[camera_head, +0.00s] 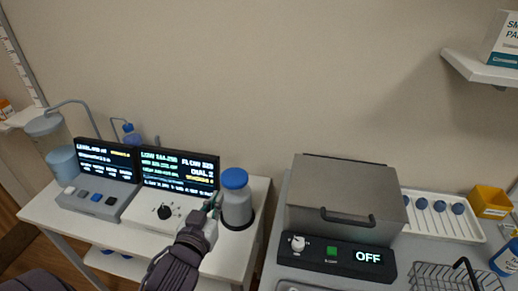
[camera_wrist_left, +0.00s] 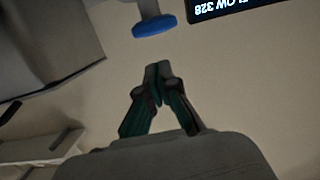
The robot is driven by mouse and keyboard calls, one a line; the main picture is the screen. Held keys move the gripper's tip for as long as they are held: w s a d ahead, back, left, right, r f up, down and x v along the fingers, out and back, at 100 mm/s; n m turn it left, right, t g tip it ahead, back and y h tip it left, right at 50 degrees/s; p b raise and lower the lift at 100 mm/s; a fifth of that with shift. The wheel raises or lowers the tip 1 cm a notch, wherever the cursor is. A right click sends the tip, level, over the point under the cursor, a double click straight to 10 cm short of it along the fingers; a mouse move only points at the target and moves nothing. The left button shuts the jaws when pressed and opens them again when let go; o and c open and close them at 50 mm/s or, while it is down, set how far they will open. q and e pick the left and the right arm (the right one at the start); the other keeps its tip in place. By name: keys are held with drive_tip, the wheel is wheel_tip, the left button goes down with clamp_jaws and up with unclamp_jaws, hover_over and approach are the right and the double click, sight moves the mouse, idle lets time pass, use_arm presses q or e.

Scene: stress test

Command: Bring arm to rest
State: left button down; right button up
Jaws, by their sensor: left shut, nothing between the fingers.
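My left gripper (camera_head: 208,205) is over the front part of the white table in the head view, just left of a grey bottle with a blue cap (camera_head: 234,179). In the left wrist view the gripper (camera_wrist_left: 156,78) has its fingertips together with nothing between them. The blue cap (camera_wrist_left: 155,26) shows beyond the fingertips there, apart from them. Whether the fingers touch the bottle's side is hard to tell in the head view. My right gripper is not in view.
Two control units with lit screens (camera_head: 180,171) stand on the white table (camera_head: 255,192). To the right, a metal box with a handle (camera_head: 345,190) and an OFF display (camera_head: 368,257) sits beside a wire basket (camera_head: 440,277). A gap separates the two tables. A shelf (camera_head: 480,68) juts out at upper right.

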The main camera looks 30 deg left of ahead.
use_arm(q)
drive_tip(key=s+d+f+m+g+h, duration=0.2)
drive_tip(key=s+d+f+g, duration=0.35)
drive_tip(key=s+f, duration=0.25)
drive_tip(key=s+d+f+m+g+h, duration=0.2)
drive_tip(key=s+d+f+m+g, duration=0.15)
drive_tip(key=s+f+g, duration=0.45)
wheel_tip(320, 180, down, 26)
drive_tip(key=s, duration=0.2)
drive_tip(key=s+a+f+g, duration=0.1)
drive_tip(key=s+a+f, duration=0.1)
drive_tip(key=s+f, duration=1.4)
drive_tip(key=shift+s+a+f, duration=0.25)
drive_tip(key=shift+a+f, duration=0.1)
drive_tip(key=shift+f, duration=0.2)
drive_tip(key=shift+g, duration=0.25)
